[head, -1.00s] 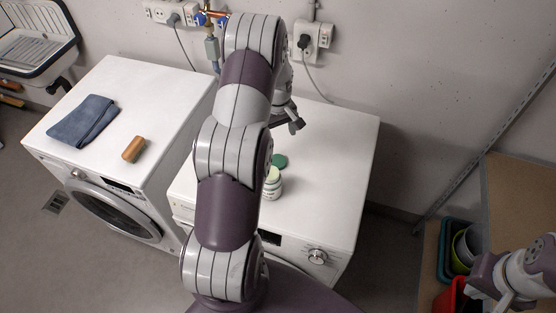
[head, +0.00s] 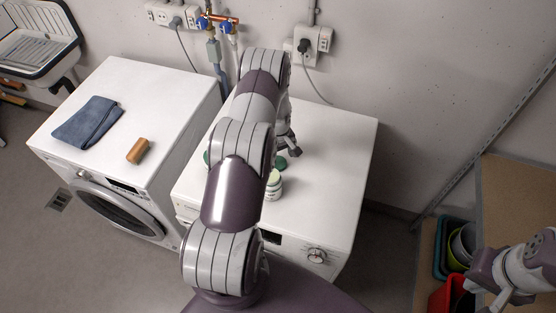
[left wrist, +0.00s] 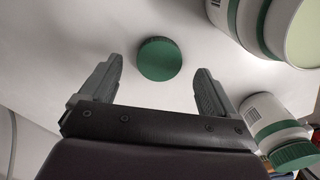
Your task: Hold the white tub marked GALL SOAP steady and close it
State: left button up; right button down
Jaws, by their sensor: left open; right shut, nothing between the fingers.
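An open white tub (head: 274,187) with a pale green top stands on the right machine, just right of my left arm. It shows large at the upper right of the left wrist view (left wrist: 232,18). Its label is not readable. A loose green screw lid (head: 281,163) lies flat behind it and shows between my fingers in the left wrist view (left wrist: 159,59). My left gripper (head: 292,150) is open and empty above the lid, fingers on either side of it. My right gripper (head: 482,296) is shut and empty, far right, away from the machines.
Another white tub with a green lid (left wrist: 293,154) shows in the left wrist view; the head view shows only a green edge (head: 206,157) behind my arm. A blue cloth (head: 88,122) and brown brush (head: 138,151) lie on the left machine. The right machine's right side is clear.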

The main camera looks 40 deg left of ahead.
aim_at(278, 162)
pick_arm(q)
jog(key=shift+f, duration=1.3)
pick_arm(e)
jog(key=shift+r, duration=0.55)
pick_arm(q)
jog(key=c, duration=1.1)
